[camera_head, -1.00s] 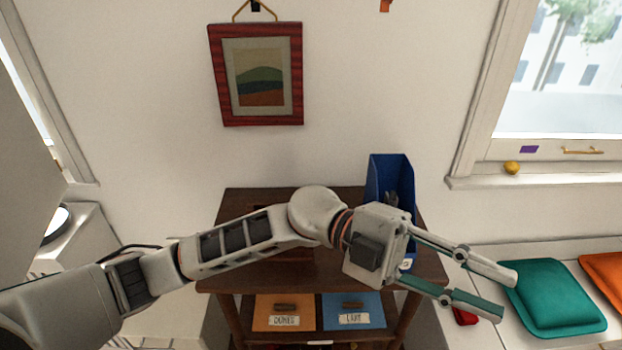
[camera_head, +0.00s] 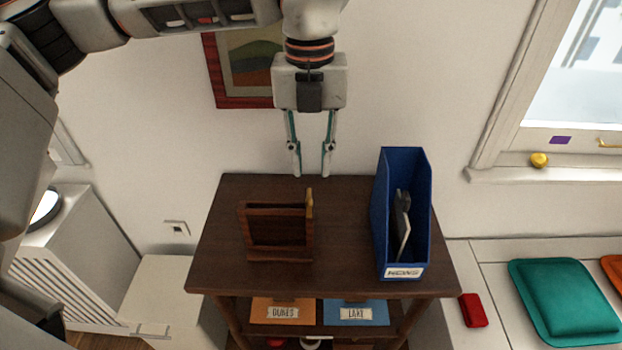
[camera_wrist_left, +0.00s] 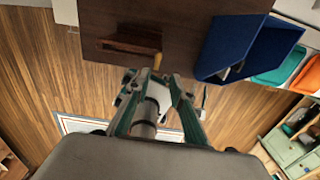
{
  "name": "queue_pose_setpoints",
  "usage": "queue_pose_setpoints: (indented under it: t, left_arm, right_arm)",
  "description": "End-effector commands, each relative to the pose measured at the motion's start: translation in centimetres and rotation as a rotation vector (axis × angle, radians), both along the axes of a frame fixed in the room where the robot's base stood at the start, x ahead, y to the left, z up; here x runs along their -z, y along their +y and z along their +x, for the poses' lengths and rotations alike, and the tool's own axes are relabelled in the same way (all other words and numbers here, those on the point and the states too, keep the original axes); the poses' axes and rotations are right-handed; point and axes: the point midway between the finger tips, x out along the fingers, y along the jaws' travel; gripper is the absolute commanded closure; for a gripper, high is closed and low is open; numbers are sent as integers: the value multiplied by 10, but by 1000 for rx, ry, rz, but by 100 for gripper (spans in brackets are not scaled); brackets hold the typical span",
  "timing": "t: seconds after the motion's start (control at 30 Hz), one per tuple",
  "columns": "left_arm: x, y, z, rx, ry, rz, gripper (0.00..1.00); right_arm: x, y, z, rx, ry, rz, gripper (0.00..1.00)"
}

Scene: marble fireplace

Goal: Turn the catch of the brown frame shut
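The brown frame (camera_head: 278,255) stands on the dark wooden table, left of the blue holder. Its opening shows only brown wood. A yellow catch (camera_head: 311,203) sticks up at its top right corner. In the left wrist view, the frame (camera_wrist_left: 128,46) is near the top, with the catch (camera_wrist_left: 157,62) at its right end. My left gripper (camera_head: 312,170) points down, its two fingers apart and empty, above the table's back edge and behind the catch. In the left wrist view, the gripper (camera_wrist_left: 152,80) has the catch just ahead of its tips, apart from them as far as I can tell. My right gripper is not in view.
A blue holder (camera_head: 430,225) with a dark and pale item inside stands right of the frame. Orange (camera_head: 270,318) and blue (camera_head: 372,320) labelled pieces lie on the shelf below. A red-framed picture (camera_head: 225,75) hangs on the wall behind my arm. The tabletop between frame and holder is clear.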

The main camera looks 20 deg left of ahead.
Motion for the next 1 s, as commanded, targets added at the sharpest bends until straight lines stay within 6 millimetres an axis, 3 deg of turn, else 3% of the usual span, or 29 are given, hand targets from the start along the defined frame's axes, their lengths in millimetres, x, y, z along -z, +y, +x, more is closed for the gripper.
queue_pose_setpoints:
  t: [0.17, 0.6, 1.0]
  left_arm:
    - [5, 7, 3, -22, -12, 22, 77]
    - [66, 6, 3, -19, -10, 18, 77]
    - [75, 6, 3, -18, -12, 17, 77]
  right_arm:
    - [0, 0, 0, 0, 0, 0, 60]
    - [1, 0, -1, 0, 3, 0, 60]
    - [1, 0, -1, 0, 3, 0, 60]
